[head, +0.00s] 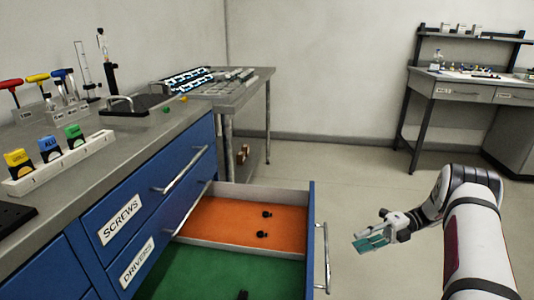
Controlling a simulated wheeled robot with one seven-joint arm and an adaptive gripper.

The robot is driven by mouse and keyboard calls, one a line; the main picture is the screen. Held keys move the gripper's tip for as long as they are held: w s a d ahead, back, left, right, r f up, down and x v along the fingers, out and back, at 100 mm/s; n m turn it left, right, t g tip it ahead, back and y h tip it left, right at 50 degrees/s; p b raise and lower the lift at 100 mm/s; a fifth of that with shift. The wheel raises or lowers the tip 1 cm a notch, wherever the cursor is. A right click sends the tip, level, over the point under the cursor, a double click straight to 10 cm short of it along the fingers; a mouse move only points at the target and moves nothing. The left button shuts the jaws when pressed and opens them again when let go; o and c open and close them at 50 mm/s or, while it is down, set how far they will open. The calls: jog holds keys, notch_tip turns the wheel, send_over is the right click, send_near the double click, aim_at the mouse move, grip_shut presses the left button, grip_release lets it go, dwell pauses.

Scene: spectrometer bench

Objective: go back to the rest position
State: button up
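My gripper (378,238) is at the right of the head view, at the end of my white arm, over open floor and to the right of the open drawer. It is apart from the drawer and its handle. A teal, flat-looking patch (370,244) shows at its fingertips. It is too small to tell whether this is part of the fingers or a thing between them, or how far the fingers are apart.
The blue bench has an open drawer (313,215) with orange and green sections and small black items inside. Its handle (322,258) sticks out towards my arm. A rack (62,163) with coloured blocks stands on the bench. A grey side table (272,80) and a desk (465,88) stand farther back. The floor between is clear.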

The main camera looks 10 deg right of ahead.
jog(key=s+a+r+n+g+h, duration=0.15)
jog(key=a+r+n, duration=0.25)
jog(key=r, duration=0.4)
jog(key=a+r+n+g+h, duration=0.1)
jog(key=a+r+n+h, duration=0.3)
jog(key=r, duration=0.4)
jog(key=s+a+r+n+h, duration=0.3)
jog(key=s+a+r+n, duration=0.5)
jog(key=s+r+n, duration=0.15)
jog(key=s+a+r+n+h, duration=0.2)
jog(key=s+n, duration=0.3)
jog(key=s, duration=0.2)
jog(key=s+a+r+n+h, duration=0.2)
jog(key=s+a+r+n, duration=0.1)
jog(key=s+n, duration=0.3)
jog(key=s+d+f+n+t+h, duration=0.1)
jog(key=s+f+n+t+h, duration=0.3)
jog(key=s+n, duration=0.65)
notch_tip(320, 180, up, 26)
jog(key=s+m+t+p, duration=0.2)
jog(key=t+p, duration=0.1)
jog(key=p, duration=2.2)
jog(key=shift+d+m+y, duration=0.35)
jog(key=shift+m, duration=0.05)
jog(key=shift+d+f+t, duration=0.1)
jog(key=shift+f+t, duration=0.05)
jog(key=shift+t, duration=0.1)
